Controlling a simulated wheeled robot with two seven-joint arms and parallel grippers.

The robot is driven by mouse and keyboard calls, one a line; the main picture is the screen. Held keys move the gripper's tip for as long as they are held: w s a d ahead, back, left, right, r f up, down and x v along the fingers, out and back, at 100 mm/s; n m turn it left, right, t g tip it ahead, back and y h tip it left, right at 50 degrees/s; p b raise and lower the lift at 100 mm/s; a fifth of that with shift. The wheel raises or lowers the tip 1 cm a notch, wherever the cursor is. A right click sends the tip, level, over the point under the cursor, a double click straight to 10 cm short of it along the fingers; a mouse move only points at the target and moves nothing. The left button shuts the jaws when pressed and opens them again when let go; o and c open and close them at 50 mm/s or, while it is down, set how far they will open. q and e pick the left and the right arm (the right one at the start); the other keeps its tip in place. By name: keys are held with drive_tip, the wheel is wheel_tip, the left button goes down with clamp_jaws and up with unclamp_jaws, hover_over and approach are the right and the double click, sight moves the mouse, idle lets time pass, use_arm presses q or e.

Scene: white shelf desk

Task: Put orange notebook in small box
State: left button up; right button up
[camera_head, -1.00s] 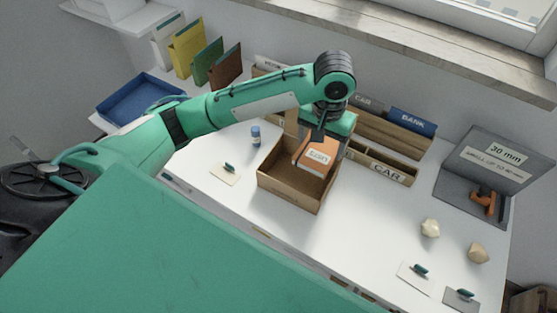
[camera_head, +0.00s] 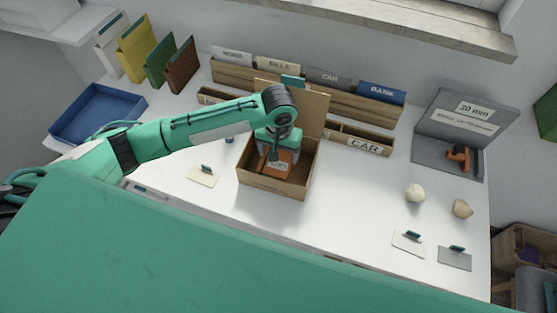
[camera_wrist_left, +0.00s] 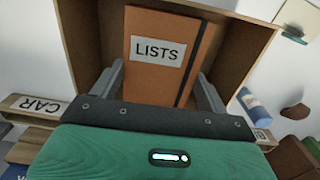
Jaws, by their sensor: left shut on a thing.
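The orange notebook (camera_head: 275,166) is inside the small brown cardboard box (camera_head: 262,188) in the middle of the desk. My left gripper (camera_head: 277,154) reaches down into the box from above and is shut on the notebook. In the left wrist view the notebook (camera_wrist_left: 170,60) shows a white "LISTS" label and a dark strap, with the fingers of my left gripper (camera_wrist_left: 165,85) on its two sides. The box walls (camera_wrist_left: 240,45) surround it there. How far the notebook is from the box floor I cannot tell. My right gripper is not in view.
A wooden file rack (camera_head: 225,72) with labelled folders stands behind the box, with a "CAR" tray (camera_head: 365,146) at its right. A blue tray (camera_head: 97,112) is at the left. Two pale stones (camera_head: 415,193) and small cards (camera_head: 408,241) lie at the right.

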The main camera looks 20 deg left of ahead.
sight(279, 163)
use_arm(q)
wheel_tip(279, 163, down, 5)
drive_tip(key=shift+f, duration=0.15)
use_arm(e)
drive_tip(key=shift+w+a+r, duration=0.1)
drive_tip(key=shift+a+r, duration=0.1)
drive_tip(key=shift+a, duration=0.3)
use_arm(q)
drive_tip(key=shift+f, duration=0.1)
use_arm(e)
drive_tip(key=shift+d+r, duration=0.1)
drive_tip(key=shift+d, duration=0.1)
use_arm(q)
drive_tip(key=o, duration=1.1)
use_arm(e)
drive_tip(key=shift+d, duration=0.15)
use_arm(q)
wheel_tip(279, 163, up, 12)
drive_tip(key=shift+r+b, duration=0.15)
drive_tip(key=shift+b, duration=0.4)
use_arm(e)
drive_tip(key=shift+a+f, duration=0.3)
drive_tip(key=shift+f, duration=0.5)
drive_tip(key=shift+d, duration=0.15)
